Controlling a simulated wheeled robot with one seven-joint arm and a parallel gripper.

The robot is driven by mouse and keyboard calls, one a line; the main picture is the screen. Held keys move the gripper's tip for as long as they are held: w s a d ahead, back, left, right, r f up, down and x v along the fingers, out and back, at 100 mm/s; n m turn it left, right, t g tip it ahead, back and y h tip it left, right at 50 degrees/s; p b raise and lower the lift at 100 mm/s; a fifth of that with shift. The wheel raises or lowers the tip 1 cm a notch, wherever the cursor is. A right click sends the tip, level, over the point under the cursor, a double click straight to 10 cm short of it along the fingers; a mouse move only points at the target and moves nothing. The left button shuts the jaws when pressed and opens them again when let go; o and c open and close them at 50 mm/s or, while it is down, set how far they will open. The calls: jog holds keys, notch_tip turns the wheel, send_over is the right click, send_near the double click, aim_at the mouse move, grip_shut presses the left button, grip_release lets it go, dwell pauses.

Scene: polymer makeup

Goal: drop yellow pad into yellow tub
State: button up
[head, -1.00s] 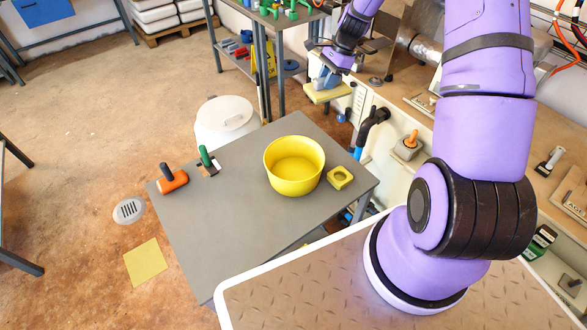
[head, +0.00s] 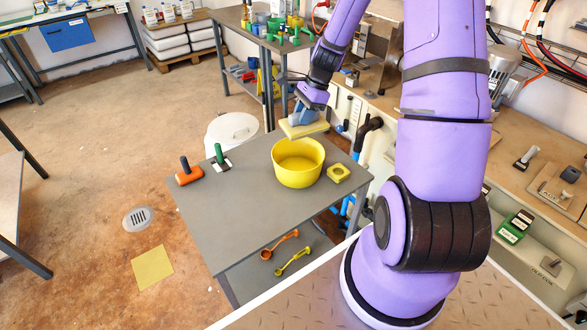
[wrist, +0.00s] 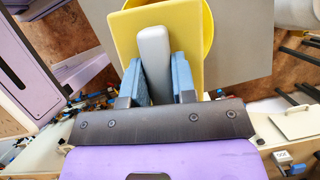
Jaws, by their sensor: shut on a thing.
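The yellow pad (head: 304,130) is a flat pale yellow slab, held in the air just behind and above the far rim of the yellow tub (head: 297,179). My gripper (head: 303,112) is above the pad. In the wrist view the blue fingers of my gripper (wrist: 158,78) are shut on the pad's grey upright grip (wrist: 153,52), and the pad (wrist: 190,48) spreads out behind them. The tub's rim (wrist: 208,30) shows partly past the pad's edge. The tub stands upright on the grey table, and its visible inside looks empty.
On the grey table (head: 230,215) are a small yellow square block (head: 338,173), an orange-based handled tool (head: 188,175) and a green-handled tool (head: 219,155). A white lidded bin (head: 232,130) stands behind. The table's front left is clear.

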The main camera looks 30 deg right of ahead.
aim_at(303, 128)
jog(key=shift+f, duration=2.6)
jog(key=o, duration=1)
jog(key=shift+d+r, duration=0.1)
jog(key=v, duration=1)
jog(key=shift+r, duration=0.3)
